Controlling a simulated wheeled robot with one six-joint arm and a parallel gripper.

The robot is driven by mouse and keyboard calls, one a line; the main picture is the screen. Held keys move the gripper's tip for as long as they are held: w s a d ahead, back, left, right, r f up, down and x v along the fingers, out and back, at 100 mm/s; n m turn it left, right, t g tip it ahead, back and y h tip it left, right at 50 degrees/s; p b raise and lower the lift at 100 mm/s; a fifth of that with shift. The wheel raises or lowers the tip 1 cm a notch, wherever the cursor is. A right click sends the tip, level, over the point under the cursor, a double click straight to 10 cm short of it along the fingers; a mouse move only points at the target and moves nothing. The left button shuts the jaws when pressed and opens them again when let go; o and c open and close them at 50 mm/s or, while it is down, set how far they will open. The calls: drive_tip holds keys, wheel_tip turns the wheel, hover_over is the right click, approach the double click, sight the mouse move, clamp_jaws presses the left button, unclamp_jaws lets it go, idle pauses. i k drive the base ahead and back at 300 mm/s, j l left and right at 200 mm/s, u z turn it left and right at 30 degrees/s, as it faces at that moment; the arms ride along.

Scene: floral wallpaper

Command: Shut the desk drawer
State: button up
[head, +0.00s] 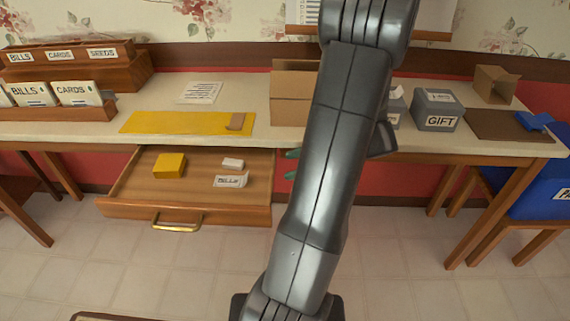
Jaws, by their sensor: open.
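The wooden desk drawer (188,212) is pulled out below the desk top in the head view, left of centre. Its front faces me and carries a brass handle (177,226). Inside lie a yellow block (169,166), a small white block (233,163) and a packet marked BILLS (231,181).
The desk top (150,109) holds a yellow mat (160,123), a cardboard box (294,92), and a grey GIFT box (437,109). Wooden racks (90,70) of labelled cards stand at left. A blue bin (535,195) is at right. The floor before the drawer is clear.

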sight(191, 198)
drive_tip(key=u, duration=1.3)
drive_tip(key=k, duration=1)
